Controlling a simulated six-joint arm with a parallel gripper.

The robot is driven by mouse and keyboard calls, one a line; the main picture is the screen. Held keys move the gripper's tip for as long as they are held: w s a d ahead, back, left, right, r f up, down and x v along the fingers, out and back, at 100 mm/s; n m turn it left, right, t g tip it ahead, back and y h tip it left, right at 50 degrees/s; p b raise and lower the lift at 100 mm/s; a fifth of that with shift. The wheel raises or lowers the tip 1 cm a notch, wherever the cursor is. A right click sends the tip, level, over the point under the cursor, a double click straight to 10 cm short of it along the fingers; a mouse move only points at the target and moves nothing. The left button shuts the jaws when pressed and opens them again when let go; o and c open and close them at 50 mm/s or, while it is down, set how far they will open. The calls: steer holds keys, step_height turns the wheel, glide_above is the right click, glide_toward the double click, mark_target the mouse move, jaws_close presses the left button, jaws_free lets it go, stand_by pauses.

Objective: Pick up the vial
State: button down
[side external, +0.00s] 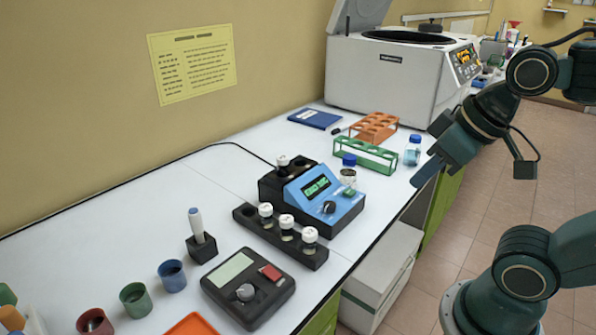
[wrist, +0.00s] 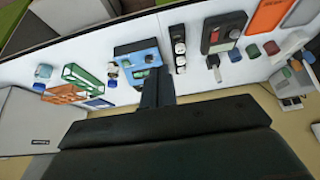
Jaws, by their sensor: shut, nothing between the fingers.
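Several white-capped vials (side external: 287,227) stand upright in a black rack (side external: 248,218); they also show in the wrist view (wrist: 180,48). A blue-capped vial (side external: 348,174) is at the right end of the blue instrument (side external: 330,205). Another white-capped vial (side external: 282,161) is at the instrument's back. A blue-capped bottle (side external: 412,151) stands near the bench's right edge, beside the green rack. Which vial is meant is not clear. My gripper (side external: 421,178) is shut and empty, raised near the bench's right edge. In the wrist view its fingers (wrist: 157,84) overlap the blue instrument and hide part of it.
A green rack (side external: 366,156) and an orange rack (side external: 374,127) stand behind the instrument. A large white centrifuge (side external: 385,80) with its lid up is at the back. A black scale (side external: 247,288), a pen holder (side external: 201,247) and small cups (side external: 172,276) are in front.

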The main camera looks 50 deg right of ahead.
stand_by(0.3)
steer(key=c, duration=1)
jaws_free()
